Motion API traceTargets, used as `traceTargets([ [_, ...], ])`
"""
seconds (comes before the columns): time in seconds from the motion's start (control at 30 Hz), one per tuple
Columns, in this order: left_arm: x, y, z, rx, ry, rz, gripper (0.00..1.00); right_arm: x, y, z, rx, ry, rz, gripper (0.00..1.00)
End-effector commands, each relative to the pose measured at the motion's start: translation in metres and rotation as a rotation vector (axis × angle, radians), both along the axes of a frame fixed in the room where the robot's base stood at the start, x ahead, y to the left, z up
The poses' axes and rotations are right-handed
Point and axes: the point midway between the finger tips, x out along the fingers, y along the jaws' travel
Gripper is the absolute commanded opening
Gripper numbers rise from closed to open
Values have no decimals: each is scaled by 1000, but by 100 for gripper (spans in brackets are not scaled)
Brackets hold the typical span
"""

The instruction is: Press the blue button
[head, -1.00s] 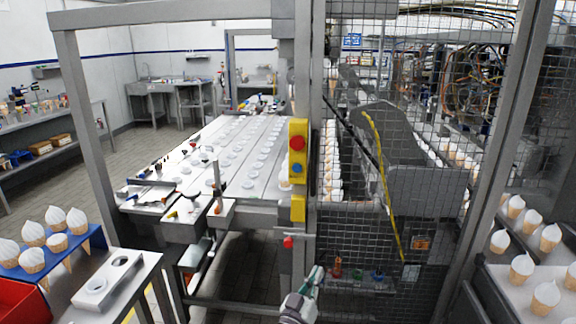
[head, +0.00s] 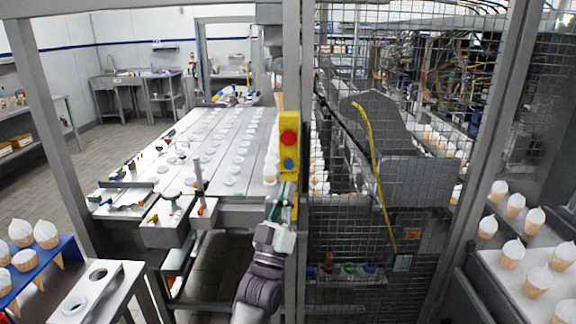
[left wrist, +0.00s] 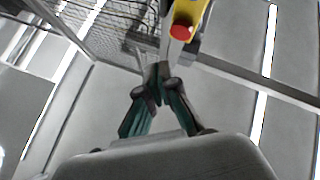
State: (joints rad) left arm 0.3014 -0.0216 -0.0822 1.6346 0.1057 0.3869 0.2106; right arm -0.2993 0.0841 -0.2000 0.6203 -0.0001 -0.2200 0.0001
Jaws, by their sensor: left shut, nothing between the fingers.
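The blue button (head: 289,164) sits below a larger red button (head: 289,138) on a yellow control box (head: 290,118), mounted on a grey post. My left gripper (head: 287,188) is just below the blue button in the head view, pointing up, its fingers shut and empty. A gap between fingertips and button shows in the picture; I cannot tell the depth between them. In the left wrist view the shut fingertips (left wrist: 159,70) are below the yellow box (left wrist: 189,11) and its red button (left wrist: 181,32). The blue button cannot be made out there. My right gripper is not in view.
A wire mesh fence (head: 345,215) stands right of the post. A long conveyor table (head: 215,150) with rows of white discs lies left. Ice cream cones stand in a blue rack (head: 68,246) at lower left and on a tray (head: 500,277) at right.

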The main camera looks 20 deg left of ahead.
Motion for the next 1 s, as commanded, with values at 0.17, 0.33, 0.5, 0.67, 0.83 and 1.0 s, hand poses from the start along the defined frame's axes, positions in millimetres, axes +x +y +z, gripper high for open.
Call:
traceTargets([
  [0.17, 7, 2, -1, 1, 0, 1, 0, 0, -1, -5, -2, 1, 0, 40],
  [0.33, 26, 7, -3, 1, 0, 1, 0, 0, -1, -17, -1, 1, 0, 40],
  [0.5, 50, 15, -4, 1, 0, 1, 0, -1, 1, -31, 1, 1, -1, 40],
  [0.67, 69, 20, -5, 1, 1, 0, 0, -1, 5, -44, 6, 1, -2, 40],
  [0.83, 81, 23, -2, 1, 0, 1, 0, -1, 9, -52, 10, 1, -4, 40],
  [1.0, 85, 25, -1, 1, 2, 0, 0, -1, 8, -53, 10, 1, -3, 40],
])
